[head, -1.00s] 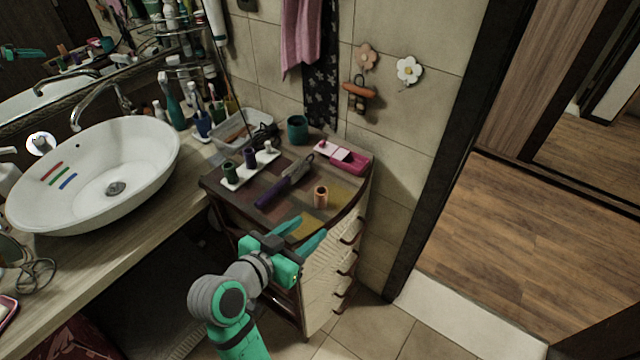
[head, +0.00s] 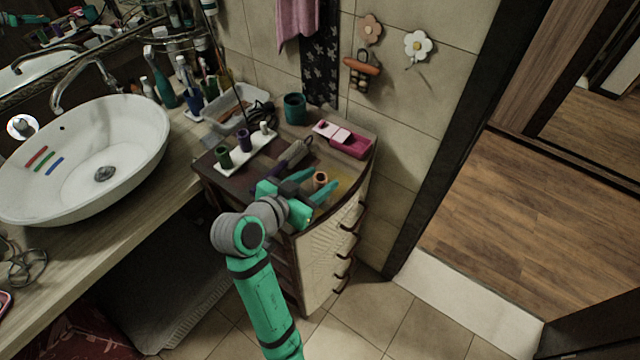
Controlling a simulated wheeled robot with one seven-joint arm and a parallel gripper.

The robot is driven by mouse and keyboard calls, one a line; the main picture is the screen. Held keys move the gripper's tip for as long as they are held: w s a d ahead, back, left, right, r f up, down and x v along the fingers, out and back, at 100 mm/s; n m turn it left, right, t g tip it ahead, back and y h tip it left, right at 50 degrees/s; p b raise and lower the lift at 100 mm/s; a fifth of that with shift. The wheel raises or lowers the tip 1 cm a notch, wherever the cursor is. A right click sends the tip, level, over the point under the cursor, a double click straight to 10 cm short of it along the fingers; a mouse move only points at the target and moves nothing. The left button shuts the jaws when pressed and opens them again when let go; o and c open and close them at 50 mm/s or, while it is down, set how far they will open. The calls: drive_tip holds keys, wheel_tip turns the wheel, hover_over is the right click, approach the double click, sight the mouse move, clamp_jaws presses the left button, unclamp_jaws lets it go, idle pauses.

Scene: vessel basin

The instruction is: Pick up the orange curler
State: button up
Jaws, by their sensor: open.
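The orange curler (head: 320,179) is a small upright cylinder with an open top. It stands on the top of the small chest of drawers (head: 222,178), near its front right part. My gripper (head: 319,186) is teal and open, low over the chest top. Its two fingers point to the right, and the curler appears between or just behind them. I cannot tell whether a finger touches it. The curler's lower part is partly hidden by the gripper.
A purple-handled brush (head: 296,154) lies close behind the gripper. A white tray (head: 262,146) with several curlers stands to the left. A pink case (head: 350,146) and a teal cup (head: 294,108) stand at the back. The basin (head: 130,150) is at left.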

sight(324, 178)
drive_tip(key=x, duration=0.4)
drive_tip(key=shift+s+d, duration=0.15)
drive_tip(key=shift+s, duration=0.05)
drive_tip(key=shift+w+d+f, duration=0.1)
drive_tip(key=shift+w+f, duration=0.05)
drive_tip(key=shift+w, duration=0.2)
drive_tip(key=c, duration=1.1)
